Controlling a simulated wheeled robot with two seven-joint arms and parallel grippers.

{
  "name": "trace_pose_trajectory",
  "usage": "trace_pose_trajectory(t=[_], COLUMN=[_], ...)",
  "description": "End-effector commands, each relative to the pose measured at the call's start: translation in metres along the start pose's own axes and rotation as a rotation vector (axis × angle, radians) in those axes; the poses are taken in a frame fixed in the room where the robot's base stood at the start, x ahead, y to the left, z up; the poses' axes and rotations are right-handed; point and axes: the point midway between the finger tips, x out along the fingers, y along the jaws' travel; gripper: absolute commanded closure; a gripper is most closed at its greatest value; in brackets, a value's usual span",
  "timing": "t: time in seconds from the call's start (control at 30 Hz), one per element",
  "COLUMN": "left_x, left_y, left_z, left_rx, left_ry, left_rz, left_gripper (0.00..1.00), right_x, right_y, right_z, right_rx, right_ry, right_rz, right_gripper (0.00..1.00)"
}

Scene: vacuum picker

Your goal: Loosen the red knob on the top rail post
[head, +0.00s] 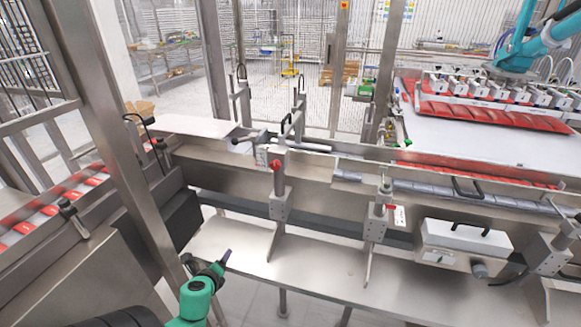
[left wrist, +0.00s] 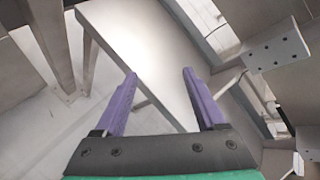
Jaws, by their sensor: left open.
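A red knob (head: 276,165) sits on the side of an upright steel post (head: 279,190) at the middle of the conveyor rail in the head view. A second post to its right carries a smaller red part (head: 391,207) beside a white tag. My left gripper (head: 226,256) has purple fingers on a green wrist; it is below and to the left of the red knob, well apart from it. In the left wrist view its fingers (left wrist: 160,76) are spread with nothing between them. The red knob cannot be made out in that view. My right gripper is not in view.
A steel shelf (head: 325,270) runs below the rail, with brackets standing on it. A white box (head: 466,236) is fixed at the right. Free air lies between my gripper and the posts.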

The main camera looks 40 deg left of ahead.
Motion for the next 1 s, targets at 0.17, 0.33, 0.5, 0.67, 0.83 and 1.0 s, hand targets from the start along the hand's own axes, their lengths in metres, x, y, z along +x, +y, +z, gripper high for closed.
trace_pose_trajectory(t=[0.17, 0.33, 0.5, 0.67, 0.83, 1.0], left_x=[-0.091, -0.136, -0.12, -0.092, -0.064, -0.039], left_y=[-0.184, -0.241, -0.258, -0.279, -0.296, -0.313], left_z=[0.069, 0.075, 0.081, 0.089, 0.094, 0.099], left_rx=[0.622, 0.808, 0.811, 0.81, 0.804, 0.802], left_ry=[-0.299, -0.436, -0.444, -0.446, -0.444, -0.441], left_rz=[-0.389, -0.511, -0.516, -0.513, -0.511, -0.509], left_gripper=[0.28, 0.28, 0.28, 0.28, 0.28, 0.28], right_x=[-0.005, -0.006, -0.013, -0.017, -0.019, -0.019], right_y=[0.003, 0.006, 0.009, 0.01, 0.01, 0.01], right_z=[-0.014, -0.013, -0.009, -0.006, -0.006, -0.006], right_rx=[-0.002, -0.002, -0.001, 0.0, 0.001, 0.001], right_ry=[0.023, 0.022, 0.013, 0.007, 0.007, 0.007], right_rz=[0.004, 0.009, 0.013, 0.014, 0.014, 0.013], right_gripper=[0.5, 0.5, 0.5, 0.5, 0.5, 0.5])
